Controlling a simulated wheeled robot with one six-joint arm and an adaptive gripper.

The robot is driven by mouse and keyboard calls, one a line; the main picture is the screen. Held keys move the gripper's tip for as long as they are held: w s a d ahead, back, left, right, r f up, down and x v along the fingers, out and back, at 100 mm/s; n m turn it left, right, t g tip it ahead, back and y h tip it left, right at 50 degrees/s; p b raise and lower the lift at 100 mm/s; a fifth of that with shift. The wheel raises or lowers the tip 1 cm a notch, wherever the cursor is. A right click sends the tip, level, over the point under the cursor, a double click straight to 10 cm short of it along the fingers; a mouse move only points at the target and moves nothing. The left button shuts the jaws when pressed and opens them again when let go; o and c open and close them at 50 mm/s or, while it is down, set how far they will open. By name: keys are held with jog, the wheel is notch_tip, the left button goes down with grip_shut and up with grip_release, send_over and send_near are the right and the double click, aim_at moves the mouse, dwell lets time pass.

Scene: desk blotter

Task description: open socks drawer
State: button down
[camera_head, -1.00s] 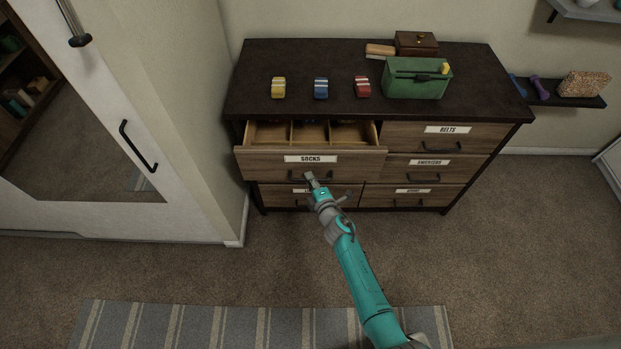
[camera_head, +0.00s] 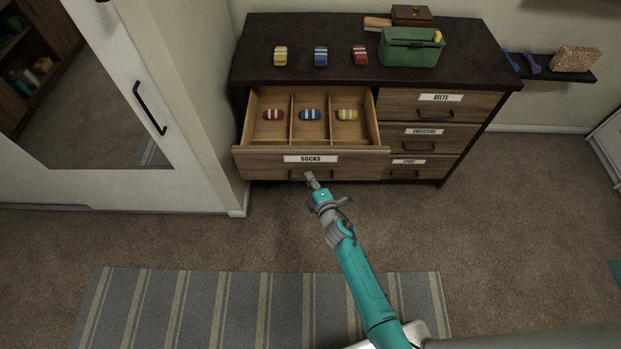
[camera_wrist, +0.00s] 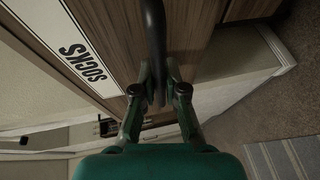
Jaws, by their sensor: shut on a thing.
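The socks drawer (camera_head: 250,163) is pulled well out of the dresser at its upper left, with a white SOCKS label (camera_head: 311,159) on its front. Inside are three compartments: a red sock roll (camera_head: 273,114) on the left, a blue one (camera_head: 310,114) in the middle, a yellow one (camera_head: 347,115) on the right. My gripper (camera_head: 312,179) is at the drawer's dark handle (camera_head: 296,175). In the wrist view my gripper (camera_wrist: 160,88) is shut on that handle (camera_wrist: 155,35), beside the SOCKS label (camera_wrist: 82,62).
The dresser top (camera_head: 262,38) holds yellow (camera_head: 280,56), blue (camera_head: 320,57) and red (camera_head: 360,55) sock rolls, a green box (camera_head: 411,48) and a brown box (camera_head: 412,15). A white wardrobe door (camera_head: 120,75) stands left. A striped rug (camera_head: 260,300) lies on open carpet.

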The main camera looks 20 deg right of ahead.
jog(key=shift+f, duration=0.1)
jog(key=c, duration=1.2)
grip_release()
jog(key=s+d+r, duration=0.1)
jog(key=s+r, duration=0.1)
jog(key=s, duration=0.9)
jog(key=shift+s, duration=0.4)
jog(key=shift+r, duration=0.1)
